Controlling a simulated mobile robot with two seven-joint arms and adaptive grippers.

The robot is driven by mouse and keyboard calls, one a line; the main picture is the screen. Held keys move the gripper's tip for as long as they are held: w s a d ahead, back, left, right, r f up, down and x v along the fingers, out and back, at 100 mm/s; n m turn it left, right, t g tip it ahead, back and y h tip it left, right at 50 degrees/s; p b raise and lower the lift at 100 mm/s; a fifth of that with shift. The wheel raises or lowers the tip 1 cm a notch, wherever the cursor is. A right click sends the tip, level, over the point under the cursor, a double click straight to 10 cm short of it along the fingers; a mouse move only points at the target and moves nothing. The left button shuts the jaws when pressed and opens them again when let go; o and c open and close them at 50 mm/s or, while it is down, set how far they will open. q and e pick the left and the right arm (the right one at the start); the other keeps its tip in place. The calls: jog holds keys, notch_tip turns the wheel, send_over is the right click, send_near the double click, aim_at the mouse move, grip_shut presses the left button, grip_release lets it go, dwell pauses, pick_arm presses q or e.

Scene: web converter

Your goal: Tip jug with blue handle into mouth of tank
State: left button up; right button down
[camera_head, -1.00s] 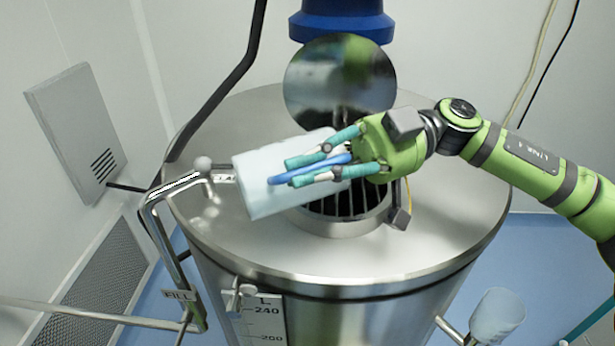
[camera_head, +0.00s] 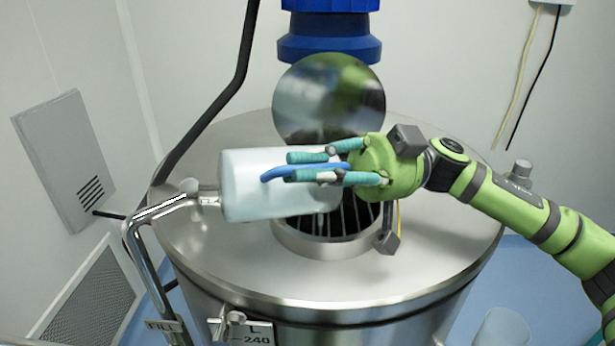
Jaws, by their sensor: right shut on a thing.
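The white translucent jug (camera_head: 250,195) lies nearly level across the picture, above the steel tank lid. Its right end overlaps the round mouth of the tank (camera_head: 330,250), which has a dark grate inside. My green right gripper (camera_head: 288,166) is shut on the jug's blue handle (camera_head: 272,175), with a teal finger on either side of it. I cannot tell which end of the jug is its opening, and I see no flow. The steel tank (camera_head: 430,265) fills the middle. My left gripper is not in view.
A round shiny cover (camera_head: 330,95) stands up behind the mouth, below a blue fitting (camera_head: 330,22). A bent steel pipe (camera_head: 150,222) runs along the tank's left side. A pale vessel (camera_head: 503,328) shows at lower right.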

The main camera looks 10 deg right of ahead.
jog(key=shift+w+d+r+g+y+b, duration=0.15)
jog(key=shift+d+r+y+b, duration=0.2)
jog(key=shift+y+b, duration=0.2)
jog(key=shift+d+r+g+y+b, duration=0.2)
jog(key=shift+d+y+b, duration=0.1)
jog(key=shift+y+b, duration=0.2)
dwell(2.2)
